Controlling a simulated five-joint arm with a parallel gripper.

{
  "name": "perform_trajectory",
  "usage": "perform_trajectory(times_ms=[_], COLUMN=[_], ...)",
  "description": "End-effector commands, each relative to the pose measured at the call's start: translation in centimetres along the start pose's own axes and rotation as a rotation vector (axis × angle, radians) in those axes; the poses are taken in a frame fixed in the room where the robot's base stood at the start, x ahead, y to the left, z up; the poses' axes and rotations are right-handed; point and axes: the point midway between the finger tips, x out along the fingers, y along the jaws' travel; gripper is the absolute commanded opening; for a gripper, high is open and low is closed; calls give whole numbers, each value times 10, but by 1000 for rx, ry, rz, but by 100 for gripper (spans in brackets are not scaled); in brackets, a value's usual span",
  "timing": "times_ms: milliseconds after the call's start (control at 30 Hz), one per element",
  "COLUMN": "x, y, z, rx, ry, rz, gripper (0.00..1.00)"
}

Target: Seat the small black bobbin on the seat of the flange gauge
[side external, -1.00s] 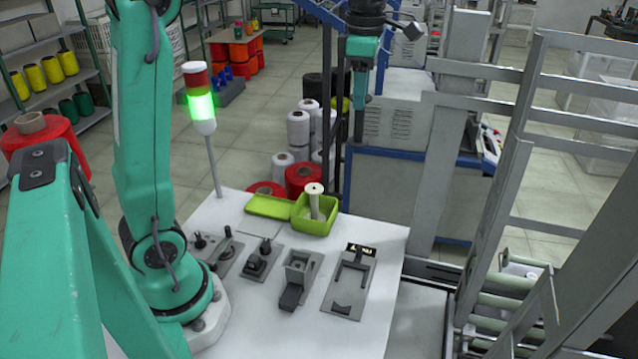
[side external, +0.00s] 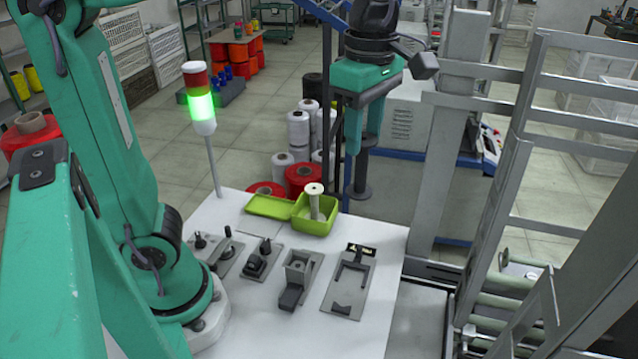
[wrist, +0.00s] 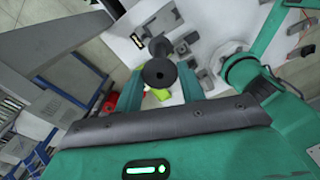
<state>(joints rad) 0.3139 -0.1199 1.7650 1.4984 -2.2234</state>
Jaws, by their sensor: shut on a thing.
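My gripper (side external: 362,155) is high above and behind the back right of the white table, fingers pointing down. It is shut on the small black bobbin (wrist: 160,72), which sits between the two green fingers in the wrist view. The bobbin's dark lower flange (side external: 361,192) shows below the fingertips in the side view. A grey plate with a small display and a forked holder, which looks like the flange gauge (side external: 350,285), lies at the right of the table, well below the gripper. Nothing sits on it.
A green box (side external: 316,226) holding an upright cream spool (side external: 316,200) stands at the table's back, with its green lid (side external: 270,206) beside it. A grey block fixture (side external: 297,280) and smaller fixtures stand left of the gauge. A signal lamp (side external: 199,100) rises at the back left.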

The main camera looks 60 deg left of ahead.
Motion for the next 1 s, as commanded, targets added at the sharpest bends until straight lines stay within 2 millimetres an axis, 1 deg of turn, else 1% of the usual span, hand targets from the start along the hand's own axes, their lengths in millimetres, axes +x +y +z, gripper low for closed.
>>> perform_trajectory(times_ms=[33,167,367,500,700,800,900,1000], x=[0,2,35,66,124,147,165,176], y=[-9,-27,-27,-27,-27,-26,-26,-26], z=[3,8,7,7,7,7,7,8], rx=[26,80,78,77,76,76,76,76], ry=[0,0,3,4,5,4,4,2], rz=[0,0,-3,-5,-6,-5,-4,-2], gripper=[26,26,26,26,26,26,26,26])
